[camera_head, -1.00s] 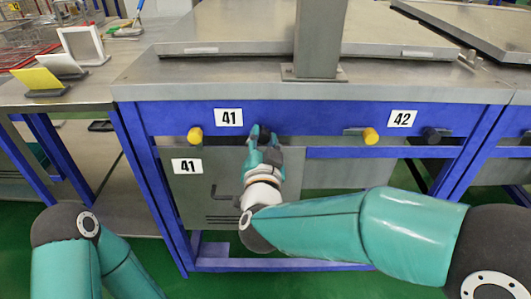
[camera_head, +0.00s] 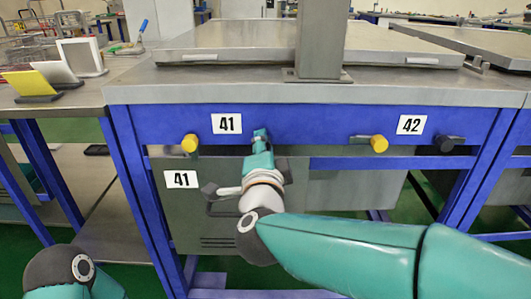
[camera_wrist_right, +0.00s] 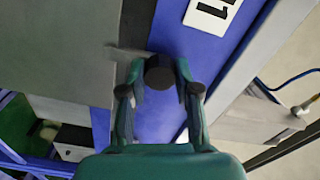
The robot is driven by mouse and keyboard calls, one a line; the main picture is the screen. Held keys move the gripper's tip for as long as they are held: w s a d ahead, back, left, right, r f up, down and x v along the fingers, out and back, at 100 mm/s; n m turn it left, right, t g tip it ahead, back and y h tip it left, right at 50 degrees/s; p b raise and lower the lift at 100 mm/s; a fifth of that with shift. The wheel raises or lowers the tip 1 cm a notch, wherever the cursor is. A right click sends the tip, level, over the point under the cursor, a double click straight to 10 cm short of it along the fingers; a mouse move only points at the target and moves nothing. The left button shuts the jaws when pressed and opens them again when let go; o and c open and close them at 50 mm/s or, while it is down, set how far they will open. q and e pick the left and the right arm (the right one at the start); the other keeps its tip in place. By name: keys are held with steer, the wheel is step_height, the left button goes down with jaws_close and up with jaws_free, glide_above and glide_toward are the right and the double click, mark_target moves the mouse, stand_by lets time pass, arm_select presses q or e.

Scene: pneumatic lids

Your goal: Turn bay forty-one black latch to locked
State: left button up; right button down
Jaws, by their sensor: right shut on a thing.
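The bay 41 black latch (camera_wrist_right: 159,72) shows in the right wrist view as a round dark knob against the blue rail. A flat grey plate sticks out to the left beside it. My right gripper (camera_wrist_right: 158,88) is shut on the knob, with one finger on each side. In the head view my right gripper (camera_head: 260,135) is at the blue rail, right of the upper 41 label (camera_head: 227,124), and hides the black latch there. The bay 41 yellow knob (camera_head: 189,143) is left of that label. My left gripper is out of view; only part of that arm shows.
Bay 42 has its own yellow knob (camera_head: 379,145) and black knob (camera_head: 446,144) at the right. A grey panel (camera_head: 205,220) with a second 41 label hangs below the rail. The steel lid (camera_head: 240,42) lies flat above, behind a metal post (camera_head: 320,45).

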steer(key=shift+d, duration=0.2)
stand_by(0.3)
steer(key=c, duration=0.8)
jaws_free()
steer(key=shift+w+f, duration=0.1)
steer(key=shift+a, duration=0.1)
steer(key=s, duration=1.2)
